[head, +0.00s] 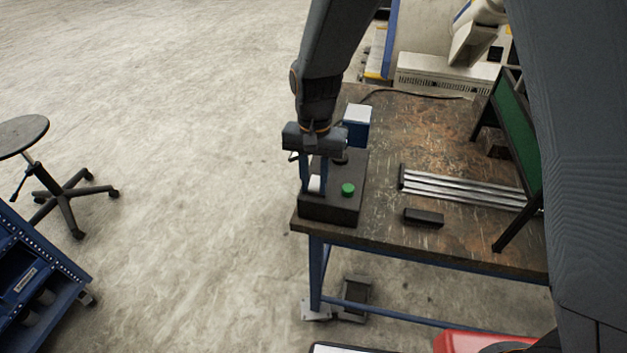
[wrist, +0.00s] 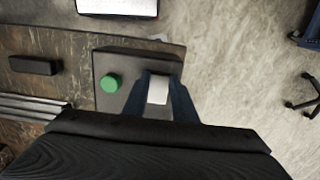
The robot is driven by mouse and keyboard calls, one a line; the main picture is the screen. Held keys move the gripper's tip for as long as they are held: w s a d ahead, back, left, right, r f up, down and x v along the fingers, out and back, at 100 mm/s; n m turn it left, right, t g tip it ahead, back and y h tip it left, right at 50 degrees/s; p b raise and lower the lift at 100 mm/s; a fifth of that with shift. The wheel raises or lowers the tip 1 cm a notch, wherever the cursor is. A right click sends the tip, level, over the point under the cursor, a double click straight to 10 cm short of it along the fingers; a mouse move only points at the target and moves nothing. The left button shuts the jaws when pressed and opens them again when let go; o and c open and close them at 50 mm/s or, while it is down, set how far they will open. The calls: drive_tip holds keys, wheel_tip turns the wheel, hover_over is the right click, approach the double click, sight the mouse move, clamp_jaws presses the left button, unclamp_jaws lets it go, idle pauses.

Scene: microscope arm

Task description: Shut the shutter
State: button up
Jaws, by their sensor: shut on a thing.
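My gripper (head: 313,180) points down over the left part of a dark box (head: 340,208) at the table's near left corner. Its blue fingers are shut on a small white block (head: 315,184) on the box top. In the wrist view the white block (wrist: 158,89) shows between the two fingers, beside a round green button (wrist: 112,82) on the same box. The button also shows in the head view (head: 348,189), just right of the fingers. No part is marked as a shutter. My gripper hides part of the box top.
The worn table (head: 440,130) holds a blue and white box (head: 357,122) behind the dark box, metal bars (head: 465,187), a small black block (head: 424,217) and a green panel in a dark frame (head: 517,135) at right. Floor left of the table is open; a stool (head: 25,135) stands far left.

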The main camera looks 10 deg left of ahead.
drive_tip(key=g, duration=0.1)
drive_tip(key=w+g, duration=0.1)
drive_tip(key=g, duration=0.1)
drive_tip(key=shift+r, duration=0.1)
drive_tip(key=shift+w+r+g, duration=0.1)
drive_tip(key=shift+g, duration=0.4)
drive_tip(key=o, duration=1)
drive_tip(key=shift+o, duration=0.2)
drive_tip(key=b+v, duration=0.2)
drive_tip(key=v, duration=0.5)
drive_tip(key=shift+d+r, duration=0.2)
drive_tip(key=shift+r, duration=0.2)
drive_tip(key=shift+w, duration=0.15)
